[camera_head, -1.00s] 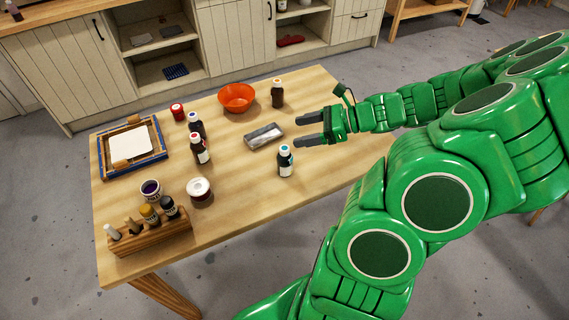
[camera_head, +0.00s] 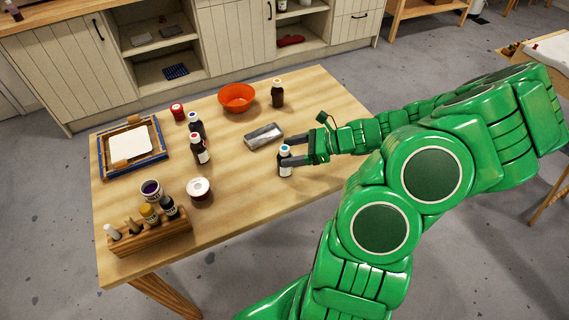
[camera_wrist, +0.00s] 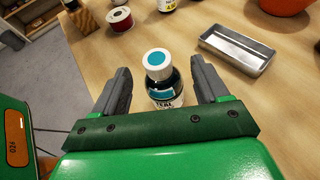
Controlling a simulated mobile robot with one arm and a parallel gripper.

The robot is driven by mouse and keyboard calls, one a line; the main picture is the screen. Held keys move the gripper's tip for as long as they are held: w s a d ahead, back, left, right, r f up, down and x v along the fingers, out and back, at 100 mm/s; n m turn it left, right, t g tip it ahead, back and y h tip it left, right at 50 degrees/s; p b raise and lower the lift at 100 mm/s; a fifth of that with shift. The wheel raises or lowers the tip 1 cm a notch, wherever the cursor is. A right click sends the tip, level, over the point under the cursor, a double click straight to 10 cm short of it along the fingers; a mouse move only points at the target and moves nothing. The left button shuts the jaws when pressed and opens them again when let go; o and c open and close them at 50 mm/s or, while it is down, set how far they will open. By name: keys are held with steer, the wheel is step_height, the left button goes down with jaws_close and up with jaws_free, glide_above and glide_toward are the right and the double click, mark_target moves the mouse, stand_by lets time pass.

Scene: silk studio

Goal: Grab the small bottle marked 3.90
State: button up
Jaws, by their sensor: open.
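A small dark bottle with a white cap and teal top (camera_head: 285,167) stands upright near the table's front right. In the wrist view this teal-topped bottle (camera_wrist: 160,80) stands between my two fingers, with a gap on each side. Its label is partly visible; no 3.90 mark can be read. My gripper (camera_head: 288,156) is open around it at about cap height in the head view. Other small bottles stand farther off: an orange-topped one (camera_head: 277,94), a red-topped one (camera_head: 199,150) and a blue-topped one (camera_head: 196,126).
A metal tray (camera_head: 264,137) lies just behind my gripper.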

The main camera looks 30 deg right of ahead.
steer(key=shift+x, duration=2.2)
steer(key=shift+c, duration=0.5)
steer(key=c, duration=1)
steer(key=shift+c, duration=0.2)
